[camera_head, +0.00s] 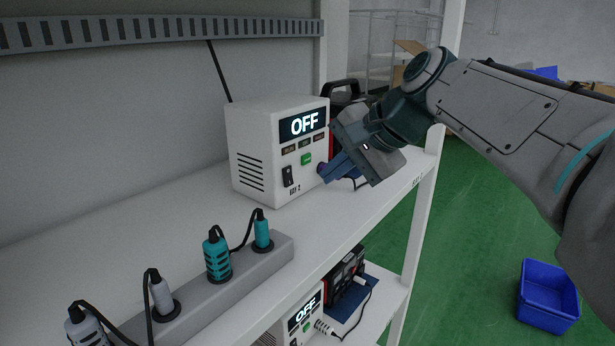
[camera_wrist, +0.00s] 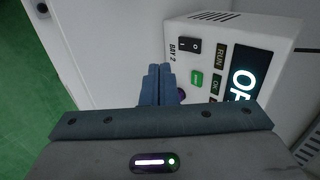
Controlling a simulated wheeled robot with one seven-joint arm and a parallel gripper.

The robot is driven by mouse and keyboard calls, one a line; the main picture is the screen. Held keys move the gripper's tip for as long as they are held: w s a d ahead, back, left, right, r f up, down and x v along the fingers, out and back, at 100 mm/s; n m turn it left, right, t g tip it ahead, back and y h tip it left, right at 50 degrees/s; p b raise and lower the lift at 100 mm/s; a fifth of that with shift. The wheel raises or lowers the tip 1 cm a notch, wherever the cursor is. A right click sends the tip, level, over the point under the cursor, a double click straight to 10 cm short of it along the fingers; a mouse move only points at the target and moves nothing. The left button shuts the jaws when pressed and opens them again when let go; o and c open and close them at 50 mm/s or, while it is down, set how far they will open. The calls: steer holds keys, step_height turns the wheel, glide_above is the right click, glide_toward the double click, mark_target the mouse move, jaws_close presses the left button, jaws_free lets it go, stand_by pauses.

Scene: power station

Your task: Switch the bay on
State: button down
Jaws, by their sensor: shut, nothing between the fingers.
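A white bay unit (camera_head: 270,150) stands on the upper shelf, its lit display (camera_head: 303,123) reading OFF. In the wrist view its front (camera_wrist: 215,35) carries the label BAY 2. A black rocker switch (camera_head: 287,176) sits low on the front; it also shows in the wrist view (camera_wrist: 189,45). A green button (camera_head: 306,159) sits beside the switch, also seen in the wrist view (camera_wrist: 197,78). My gripper (camera_head: 328,172) is shut and empty, close to the unit's lower right front; contact cannot be told. Its blue fingers partly hide a purple round part (camera_wrist: 181,95).
A grey power strip (camera_head: 270,258) with several teal and grey plugs lies at the front left of the shelf. A second unit reading OFF (camera_head: 300,318) stands on the shelf below. A shelf post (camera_head: 422,215) stands right of my gripper. A blue bin (camera_head: 548,296) is on the green floor.

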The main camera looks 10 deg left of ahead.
mark_target(288, 176)
steer(key=x, duration=0.4)
steer(key=shift+w+a+f+p, duration=0.15)
steer(key=shift+w+a+p, duration=0.35)
steer(key=shift+a, duration=0.4)
steer(key=shift+w+a+f+p, duration=0.2)
steer(key=shift+w+a+p, duration=0.25)
steer(key=shift+a, duration=0.5)
steer(key=shift+w+a+f+b, duration=0.1)
steer(key=shift+b, duration=0.2)
